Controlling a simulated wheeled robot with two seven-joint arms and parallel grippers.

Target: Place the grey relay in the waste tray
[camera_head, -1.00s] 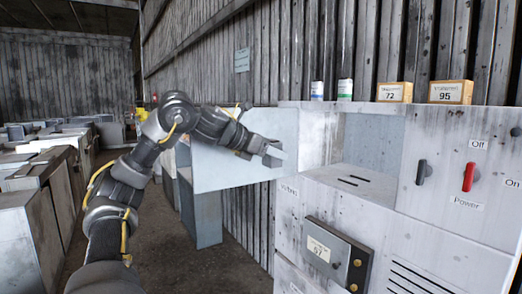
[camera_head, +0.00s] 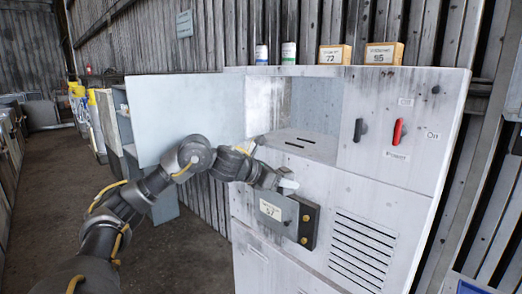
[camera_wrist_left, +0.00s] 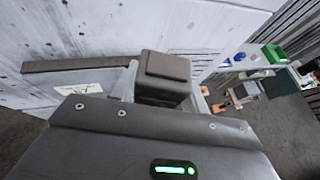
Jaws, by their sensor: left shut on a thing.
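My left gripper (camera_head: 287,183) is in front of the cabinet, just above the grey box labelled 57. In the left wrist view a dark grey block (camera_wrist_left: 163,75), seemingly the grey relay, sits between the pale fingers of the left gripper (camera_wrist_left: 162,92), which are shut on it. In the head view the block is hard to make out behind the gripper. The waste tray cannot be identified for certain. My right gripper is not in view.
The cabinet (camera_head: 385,180) has an open door (camera_head: 190,110) at left and an open compartment (camera_head: 318,108). The labelled box (camera_head: 278,210) juts from its front. A blue tray (camera_head: 470,288) shows at lower right. A green bin (camera_wrist_left: 273,53) stands on a distant table.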

